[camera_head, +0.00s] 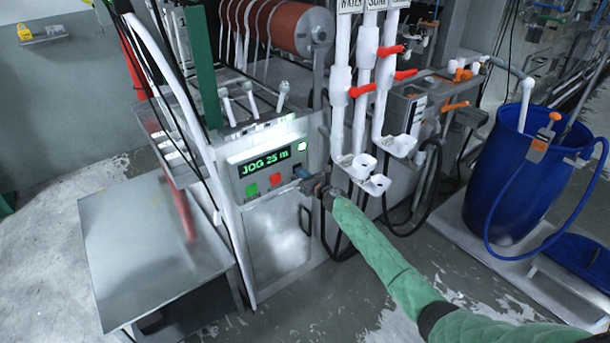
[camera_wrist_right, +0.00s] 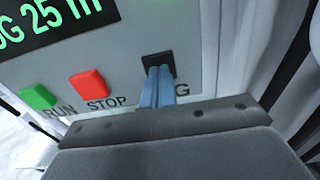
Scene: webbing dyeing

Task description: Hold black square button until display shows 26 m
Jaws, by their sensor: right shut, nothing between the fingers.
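The display (camera_head: 264,162) on the machine's front panel reads "JOG 25 m" in green. It is partly cut off in the right wrist view (camera_wrist_right: 50,18). The black square button (camera_wrist_right: 158,65) sits right of the red STOP button, and its label is mostly hidden behind my fingers. My right gripper (camera_head: 303,174) is shut and empty, with its fingertips (camera_wrist_right: 158,74) at the lower part of the black button. They appear to touch it, though how far it is pressed cannot be told. My left gripper is not in view.
The green RUN button (camera_wrist_right: 38,97) and red STOP button (camera_wrist_right: 88,84) are left of my fingertips. White pipes with red valve handles (camera_head: 362,90) and small white cups (camera_head: 375,184) stand close right of the panel. A grey metal table (camera_head: 140,250) stands front left, and a blue barrel (camera_head: 505,180) at right.

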